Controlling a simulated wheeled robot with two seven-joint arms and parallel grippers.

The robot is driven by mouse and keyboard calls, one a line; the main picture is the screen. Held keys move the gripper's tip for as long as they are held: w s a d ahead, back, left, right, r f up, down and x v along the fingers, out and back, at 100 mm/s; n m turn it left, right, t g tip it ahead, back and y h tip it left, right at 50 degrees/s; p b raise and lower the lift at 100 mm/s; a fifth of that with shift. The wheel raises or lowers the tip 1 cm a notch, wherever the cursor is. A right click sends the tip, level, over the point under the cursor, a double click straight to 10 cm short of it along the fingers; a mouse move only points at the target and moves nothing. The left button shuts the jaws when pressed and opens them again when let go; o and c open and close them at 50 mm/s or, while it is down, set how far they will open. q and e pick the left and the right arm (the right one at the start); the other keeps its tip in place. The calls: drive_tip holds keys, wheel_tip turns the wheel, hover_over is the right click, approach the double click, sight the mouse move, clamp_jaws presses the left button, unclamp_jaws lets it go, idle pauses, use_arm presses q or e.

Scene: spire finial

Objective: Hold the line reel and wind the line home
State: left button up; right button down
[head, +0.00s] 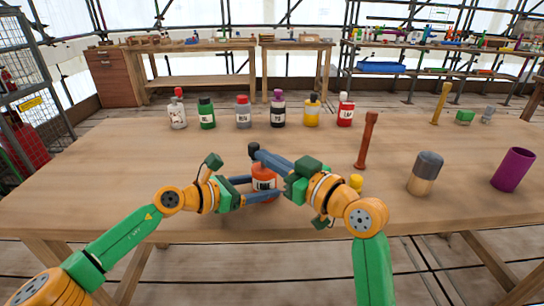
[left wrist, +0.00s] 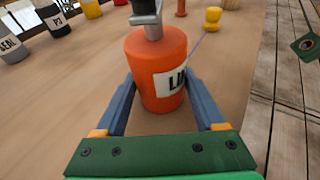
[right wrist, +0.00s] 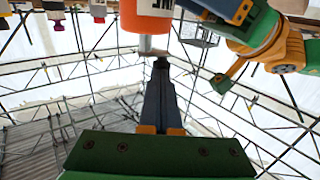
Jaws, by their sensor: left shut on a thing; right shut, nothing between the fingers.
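The orange line reel (head: 264,172), with a white label, stands between the fingers of my left gripper (head: 262,189), which is shut on its sides. In the left wrist view the reel (left wrist: 157,62) has a grey crank post (left wrist: 152,30) on top. A thin line runs from it to a small yellow bob (left wrist: 212,18), which also shows in the head view (head: 356,183) on the table. My right gripper (head: 254,149) is shut and empty, its fingertips at the reel's top. In the right wrist view its tips (right wrist: 161,64) are beside the crank; contact is unclear.
A row of labelled bottles (head: 244,112) stands behind. To the right are a brown upright post (head: 368,140), a grey-topped cylinder (head: 425,175) and a purple cup (head: 513,169). The table's left side (head: 100,180) is clear.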

drive_tip(key=shift+m+t+h, duration=0.5)
drive_tip(key=shift+m+t, duration=0.1)
drive_tip(key=shift+w+a+r, duration=0.1)
drive_tip(key=shift+w+a, duration=0.15)
drive_tip(key=shift+a, duration=0.75)
drive_tip(key=shift+w+a, duration=0.25)
drive_tip(key=shift+a, duration=0.75)
